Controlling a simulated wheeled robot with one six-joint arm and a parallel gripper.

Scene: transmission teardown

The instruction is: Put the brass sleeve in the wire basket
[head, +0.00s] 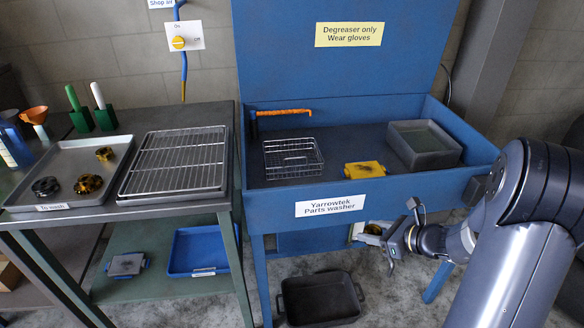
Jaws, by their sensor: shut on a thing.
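My gripper (366,234) is at the lower right, in front of the parts washer and below its front rim in the picture. It is shut on a small brass-coloured piece (373,229), which looks like the brass sleeve. The fingers hide most of it. The wire basket (292,158) sits in the blue washer basin, up and to the left of my gripper. It looks empty. The gripper is apart from the basket.
A yellow part (364,170) and a grey bin (424,145) are in the basin (350,135). The washer's front wall (285,208) lies between gripper and basket. At left, a tray (70,160) holds brass and dark parts beside a wire rack (178,160). A dark tub (320,300) is on the floor.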

